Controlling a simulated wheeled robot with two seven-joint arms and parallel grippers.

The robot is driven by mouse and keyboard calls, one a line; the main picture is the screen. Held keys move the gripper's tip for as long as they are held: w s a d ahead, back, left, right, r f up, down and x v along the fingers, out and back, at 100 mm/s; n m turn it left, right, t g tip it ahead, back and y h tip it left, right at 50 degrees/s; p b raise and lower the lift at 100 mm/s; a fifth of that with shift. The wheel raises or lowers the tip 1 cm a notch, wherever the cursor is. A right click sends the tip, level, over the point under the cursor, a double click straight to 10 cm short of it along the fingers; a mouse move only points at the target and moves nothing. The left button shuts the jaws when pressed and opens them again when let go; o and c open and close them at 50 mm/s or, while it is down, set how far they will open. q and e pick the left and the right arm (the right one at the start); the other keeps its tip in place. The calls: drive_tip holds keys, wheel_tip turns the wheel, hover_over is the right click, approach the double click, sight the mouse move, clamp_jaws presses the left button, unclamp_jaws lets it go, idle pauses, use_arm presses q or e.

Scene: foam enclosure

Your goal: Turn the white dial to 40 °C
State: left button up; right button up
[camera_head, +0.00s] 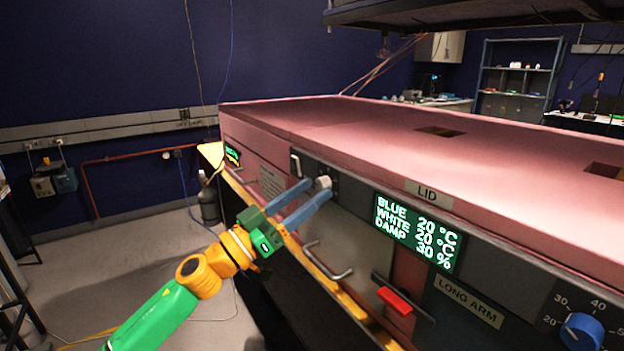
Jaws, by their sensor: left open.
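The white dial (323,182) is a small pale knob on the dark front panel of the pink enclosure. Most of its scale is hidden or too small to read. My left gripper (317,189) is open, with its two blue fingertips at the dial, one at its upper left and one below it. I cannot tell whether they touch it. The green display (418,231) reads BLUE 20 °C, WHITE 20 °C and DAMP 30 %. My right gripper is not in view.
The blue dial (582,332) with its numbered scale is at the lower right. A red handle (395,300) and a metal bar handle (327,262) stick out from the front. The pink lid (400,140) spans the top. Open floor lies at the left.

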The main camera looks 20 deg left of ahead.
use_arm(q)
drive_tip(key=shift+w+d+r, duration=0.2)
drive_tip(key=shift+w+d, duration=0.05)
drive_tip(key=shift+w, duration=0.25)
drive_tip(key=shift+w+a+f, duration=0.1)
drive_tip(key=shift+w+f, duration=0.1)
drive_tip(key=shift+s, duration=0.1)
drive_tip(key=c, duration=0.7)
clamp_jaws()
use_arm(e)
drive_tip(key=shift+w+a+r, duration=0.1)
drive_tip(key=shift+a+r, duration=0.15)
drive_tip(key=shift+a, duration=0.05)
